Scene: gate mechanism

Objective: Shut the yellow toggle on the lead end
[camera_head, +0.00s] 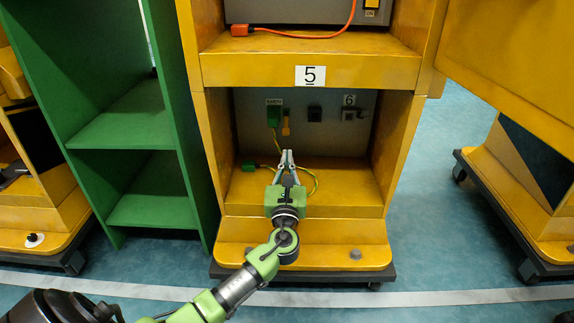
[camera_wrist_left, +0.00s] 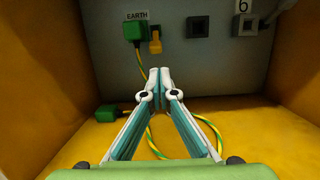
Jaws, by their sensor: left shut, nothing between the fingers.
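A yellow toggle (camera_head: 286,124) hangs just right of a green plug (camera_head: 274,115) under the EARTH label, on the back wall of the lower compartment. In the left wrist view the toggle (camera_wrist_left: 155,43) and the green plug (camera_wrist_left: 135,31) show at the top, left of centre. A yellow-green lead (camera_wrist_left: 139,65) runs down from this plug. A second green plug (camera_wrist_left: 113,112) lies on the compartment floor at the left. My left gripper (camera_head: 287,153) is inside the compartment, fingers shut and empty, below and in front of the toggle, apart from it. My right gripper is not in view.
The yellow cabinet's side walls (camera_head: 397,130) and the shelf marked 5 (camera_head: 240,68) enclose the compartment. A dark socket (camera_head: 314,114) and a fitting under label 6 (camera_head: 349,115) are right of the toggle. The lead loops over the floor near my fingers.

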